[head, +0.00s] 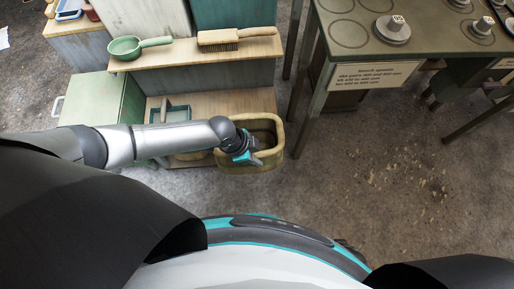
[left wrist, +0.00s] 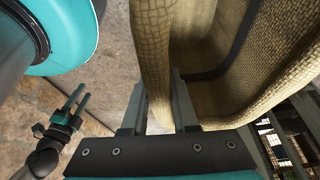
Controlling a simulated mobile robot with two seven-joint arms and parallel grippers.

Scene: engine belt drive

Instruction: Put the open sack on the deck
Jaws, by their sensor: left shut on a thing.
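The open sack (head: 278,142) is a tan woven bag with a thick rolled rim and an open top. It hangs upright or nearly so in front of the low wooden shelf. My left gripper (head: 243,157) is shut on its near left rim. In the left wrist view the sack's wall (left wrist: 150,50) passes between the fingers of the left gripper (left wrist: 158,92), and its dark inside shows at the right. My right gripper (left wrist: 78,102) shows small at the left of that view, its fingers apart and empty. I cannot tell which surface is the deck.
The shelf's upper board (head: 190,54) carries a green pan (head: 126,47) and a brush (head: 222,38). The lower board (head: 240,100) holds a small teal tray (head: 172,114). A metal bench (head: 325,50) with a sign (head: 373,75) stands at right.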

